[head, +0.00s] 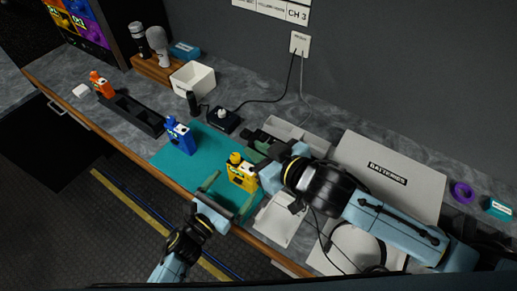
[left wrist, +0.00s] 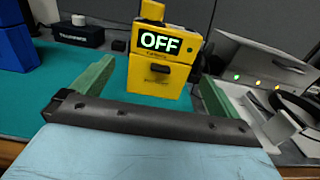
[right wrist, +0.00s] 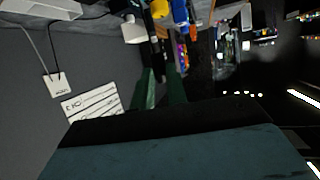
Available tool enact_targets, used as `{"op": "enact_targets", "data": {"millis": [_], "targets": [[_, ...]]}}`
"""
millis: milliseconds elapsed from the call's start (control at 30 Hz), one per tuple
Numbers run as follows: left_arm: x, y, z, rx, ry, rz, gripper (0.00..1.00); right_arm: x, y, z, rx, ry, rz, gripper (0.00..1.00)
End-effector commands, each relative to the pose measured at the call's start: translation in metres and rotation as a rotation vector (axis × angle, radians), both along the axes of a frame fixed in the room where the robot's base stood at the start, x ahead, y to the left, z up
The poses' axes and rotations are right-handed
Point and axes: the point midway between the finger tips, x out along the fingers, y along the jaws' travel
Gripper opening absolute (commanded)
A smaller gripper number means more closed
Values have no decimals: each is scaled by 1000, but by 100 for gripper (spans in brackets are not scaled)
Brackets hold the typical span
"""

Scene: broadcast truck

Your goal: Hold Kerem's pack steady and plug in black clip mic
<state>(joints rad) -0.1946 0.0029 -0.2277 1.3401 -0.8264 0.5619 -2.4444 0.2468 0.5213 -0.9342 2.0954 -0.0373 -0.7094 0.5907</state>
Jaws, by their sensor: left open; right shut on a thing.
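A yellow pack (head: 241,172) stands upright on the teal mat (head: 172,160). In the left wrist view the yellow pack (left wrist: 160,70) shows a lit screen reading OFF; its small label is too blurred to read. My left gripper (head: 228,191) is open, its green fingers (left wrist: 157,78) either side of the pack's near face with gaps. My right gripper (head: 263,152) is just beyond and right of the pack, above the surface. It is shut on a small dark thing that looks like the black clip mic (right wrist: 157,50). The mic is mostly hidden.
A blue pack (head: 180,136) stands on the mat's left; an orange pack (head: 101,84) stands farther left by a black rack (head: 135,112). A black box (head: 223,120) with a cable sits behind the mat. A grey BATTERIES case (head: 390,175) is right, under my right arm.

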Motion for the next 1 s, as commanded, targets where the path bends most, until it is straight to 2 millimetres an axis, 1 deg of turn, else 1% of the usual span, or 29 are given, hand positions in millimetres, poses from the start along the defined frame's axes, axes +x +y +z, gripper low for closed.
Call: {"op": "enact_targets", "data": {"millis": [33,200,400,600,867,1000], "targets": [[7,-5,1,-1,-2,-1,100,0,0,0,0,0,0,0],[27,-20,1,-3,-2,-1,100,0,0,0,0,0,0,0],[44,-32,0,-2,-1,0,100,0,0,0,0,0,0,0],[50,-37,0,-1,0,0,100,0,0,0,0,0,0,0],[50,-37,0,-1,0,0,100,0,0,0,0,0,0,0],[50,-37,0,-1,0,0,83,0,0,0,0,0,0,0]]}}
